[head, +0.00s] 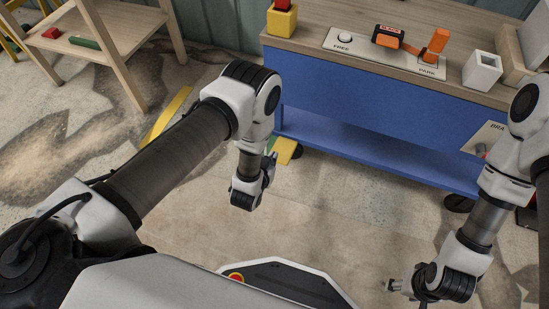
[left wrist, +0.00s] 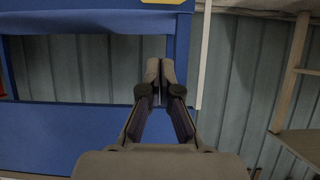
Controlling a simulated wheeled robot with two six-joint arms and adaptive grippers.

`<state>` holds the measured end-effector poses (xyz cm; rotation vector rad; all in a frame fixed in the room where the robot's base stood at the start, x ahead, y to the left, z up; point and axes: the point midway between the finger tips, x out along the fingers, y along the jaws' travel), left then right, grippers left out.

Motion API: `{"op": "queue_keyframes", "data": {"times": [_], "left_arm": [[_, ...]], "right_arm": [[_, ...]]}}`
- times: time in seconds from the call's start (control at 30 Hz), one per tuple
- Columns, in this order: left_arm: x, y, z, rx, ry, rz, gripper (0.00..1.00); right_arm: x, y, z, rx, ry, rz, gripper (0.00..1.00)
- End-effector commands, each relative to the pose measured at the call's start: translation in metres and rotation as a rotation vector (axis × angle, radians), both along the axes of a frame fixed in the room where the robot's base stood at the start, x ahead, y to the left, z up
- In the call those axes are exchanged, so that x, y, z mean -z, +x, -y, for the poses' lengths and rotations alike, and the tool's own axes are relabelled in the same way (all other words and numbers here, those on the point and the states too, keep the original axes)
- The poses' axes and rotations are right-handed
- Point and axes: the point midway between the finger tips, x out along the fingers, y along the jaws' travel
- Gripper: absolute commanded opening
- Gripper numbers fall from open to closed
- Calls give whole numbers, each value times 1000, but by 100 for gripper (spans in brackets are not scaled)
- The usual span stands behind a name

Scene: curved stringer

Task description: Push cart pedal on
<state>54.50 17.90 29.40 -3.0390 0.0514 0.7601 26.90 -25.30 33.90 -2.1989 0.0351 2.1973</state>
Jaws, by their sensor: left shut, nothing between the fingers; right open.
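The blue cart (head: 370,125) with a wooden top stands ahead, its low frame running along the floor. A yellow pedal (head: 286,149) with a green side sits low at the cart's left end, beside a dark caster. My left gripper (head: 270,168) hangs just left of and in front of the pedal, partly hidden by its wrist; whether it touches the pedal I cannot tell. In the left wrist view its fingers (left wrist: 161,70) are together and empty, in front of the blue cart frame (left wrist: 70,130). My right gripper (head: 392,286) is open and empty, low at the right.
On the cart top are a FREE/PARK plate (head: 365,54), an orange handle (head: 436,42) near PARK, a white holder (head: 482,70) and a yellow block (head: 282,20). A wooden shelf (head: 105,45) stands at the back left. Open floor lies before the cart.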

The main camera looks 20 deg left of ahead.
Motion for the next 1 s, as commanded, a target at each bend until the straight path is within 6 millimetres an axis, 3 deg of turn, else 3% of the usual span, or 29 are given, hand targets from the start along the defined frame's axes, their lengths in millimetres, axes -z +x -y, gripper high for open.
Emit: {"op": "queue_keyframes", "data": {"times": [0.4,0.6,1.0], "left_arm": [[47,79,3,0,0,5,0],[76,67,2,0,0,-1,0],[79,65,2,0,0,0,0]], "right_arm": [[47,0,0,0,0,-1,54],[60,0,0,0,0,-1,54],[60,0,0,0,0,0,54]]}}
